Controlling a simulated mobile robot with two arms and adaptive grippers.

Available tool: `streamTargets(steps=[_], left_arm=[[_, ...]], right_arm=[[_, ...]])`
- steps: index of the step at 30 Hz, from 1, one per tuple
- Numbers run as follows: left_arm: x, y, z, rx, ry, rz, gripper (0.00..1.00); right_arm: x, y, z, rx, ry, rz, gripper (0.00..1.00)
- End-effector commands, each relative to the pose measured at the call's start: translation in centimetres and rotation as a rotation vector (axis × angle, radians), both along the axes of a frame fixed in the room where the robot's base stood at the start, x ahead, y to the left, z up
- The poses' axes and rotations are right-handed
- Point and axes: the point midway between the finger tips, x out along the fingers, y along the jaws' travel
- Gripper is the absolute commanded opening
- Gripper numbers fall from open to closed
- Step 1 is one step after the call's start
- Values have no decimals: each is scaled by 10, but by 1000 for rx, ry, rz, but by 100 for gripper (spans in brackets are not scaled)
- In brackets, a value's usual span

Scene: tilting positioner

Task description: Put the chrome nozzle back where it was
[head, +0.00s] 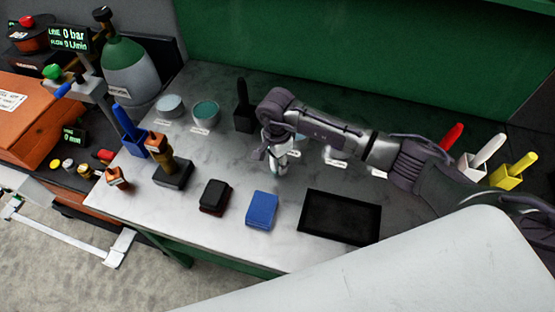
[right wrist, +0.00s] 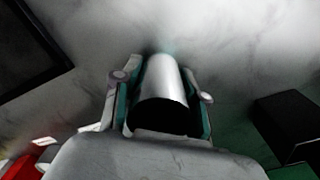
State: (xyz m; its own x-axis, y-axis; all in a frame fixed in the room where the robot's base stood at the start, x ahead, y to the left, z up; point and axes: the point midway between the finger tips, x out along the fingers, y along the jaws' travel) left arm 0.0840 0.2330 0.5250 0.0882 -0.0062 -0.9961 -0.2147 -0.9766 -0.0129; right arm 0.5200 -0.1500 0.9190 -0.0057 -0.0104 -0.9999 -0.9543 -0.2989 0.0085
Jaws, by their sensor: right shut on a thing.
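The chrome nozzle (right wrist: 165,82) is a shiny, tapered metal tube between the two fingers of my right gripper (right wrist: 163,92) in the right wrist view. Its near end is dark. In the head view my right gripper (head: 279,163) points down over the middle of the marble-topped table, shut on the nozzle. The nozzle is small there and partly hidden by the fingers; I cannot tell whether its lower end touches the table. My left gripper is not in view.
A black holder (head: 243,118) and two round dishes (head: 205,112) stand left of my arm. Labelled spots behind the arm are partly hidden. Blue pads (head: 262,209), dark pads (head: 214,196) and a black tray (head: 340,216) lie in front. Red, white and yellow holders (head: 508,174) stand right.

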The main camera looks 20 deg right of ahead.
Motion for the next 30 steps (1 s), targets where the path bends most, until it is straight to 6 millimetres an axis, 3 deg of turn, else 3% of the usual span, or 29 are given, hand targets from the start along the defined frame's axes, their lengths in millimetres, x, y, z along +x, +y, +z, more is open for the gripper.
streamTargets(steps=[3, 4, 8, 21, 30], left_arm=[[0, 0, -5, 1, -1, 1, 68], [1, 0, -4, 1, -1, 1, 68], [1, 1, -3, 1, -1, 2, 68], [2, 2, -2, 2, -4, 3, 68], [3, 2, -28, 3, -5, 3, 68]], right_arm=[[1, 0, -4, 0, -2, 0, 7], [0, 0, -3, -1, -1, 0, 45], [0, 0, -2, 0, 0, 0, 67], [1, 0, 5, 1, -3, 0, 67], [2, 0, 64, -1, -8, 0, 67]])
